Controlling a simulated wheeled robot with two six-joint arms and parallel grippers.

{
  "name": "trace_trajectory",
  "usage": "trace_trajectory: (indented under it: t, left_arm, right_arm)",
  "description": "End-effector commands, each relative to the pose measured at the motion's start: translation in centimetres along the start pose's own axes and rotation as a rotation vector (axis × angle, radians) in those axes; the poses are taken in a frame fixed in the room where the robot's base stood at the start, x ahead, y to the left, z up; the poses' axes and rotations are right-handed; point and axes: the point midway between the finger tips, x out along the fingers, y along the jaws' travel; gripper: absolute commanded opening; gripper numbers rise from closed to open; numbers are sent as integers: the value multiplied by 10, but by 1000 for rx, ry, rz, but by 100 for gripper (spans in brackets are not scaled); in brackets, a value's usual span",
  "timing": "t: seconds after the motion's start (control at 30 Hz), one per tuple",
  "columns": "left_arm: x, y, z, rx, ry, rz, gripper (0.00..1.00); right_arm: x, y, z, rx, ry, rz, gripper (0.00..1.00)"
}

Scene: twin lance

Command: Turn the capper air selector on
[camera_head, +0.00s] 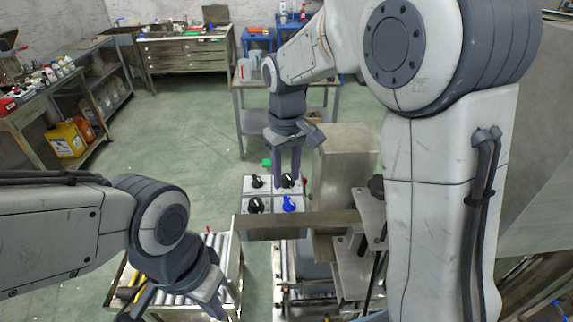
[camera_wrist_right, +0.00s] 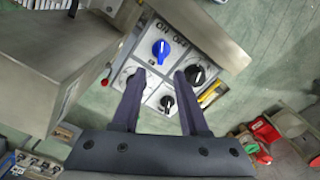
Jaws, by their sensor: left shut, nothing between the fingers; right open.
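A pale control panel (camera_head: 271,193) in the middle of the head view carries a blue knob (camera_head: 289,204) and three black knobs, such as the front-left one (camera_head: 254,205). In the right wrist view the blue knob (camera_wrist_right: 160,48) lies beyond my fingertips, with "ON" and "OFF" lettering near it. I cannot read which knob is the capper air selector. My right gripper (camera_head: 289,180) is open above the panel, pointing down. In the wrist view a black knob (camera_wrist_right: 167,103) shows between its fingers, and another (camera_wrist_right: 195,75) shows by the right finger. My left gripper (camera_head: 212,297) is shut and empty, low at the left.
A grey metal beam (camera_head: 295,226) runs just in front of the panel. A tall metal box (camera_head: 346,165) stands close on its right. A roller conveyor (camera_head: 228,262) lies at the lower left. A metal table (camera_head: 245,105) stands behind. The green floor at the left is clear.

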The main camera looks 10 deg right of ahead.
Motion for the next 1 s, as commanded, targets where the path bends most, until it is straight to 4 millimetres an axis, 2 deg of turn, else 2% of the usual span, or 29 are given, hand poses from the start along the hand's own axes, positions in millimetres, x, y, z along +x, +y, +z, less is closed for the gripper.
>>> trace_trajectory:
  t: [0.13, 0.3, 0.7, 0.77, 0.87, 1.0]
  left_arm:
    - [6, 0, 0, -1, 0, 0, 0]
    - [8, -1, 0, -2, 0, 0, 0]
    - [9, -1, 0, -1, 0, 0, 0]
    - [13, -1, 1, -1, 0, 0, 0]
    - [23, -2, 1, -1, 0, 0, 0]
    - [39, -3, 2, -1, 0, 0, 0]
  right_arm:
    - [-25, 0, -1, 0, 4, 1, 44]
    - [-40, 0, 0, 0, 1, 1, 44]
    - [-41, -4, 3, -7, 0, -1, 44]
    - [-36, -16, 8, -23, 4, -4, 44]
    - [-20, -52, 32, -74, 11, -17, 44]
    - [15, -108, 88, -166, 28, -40, 44]
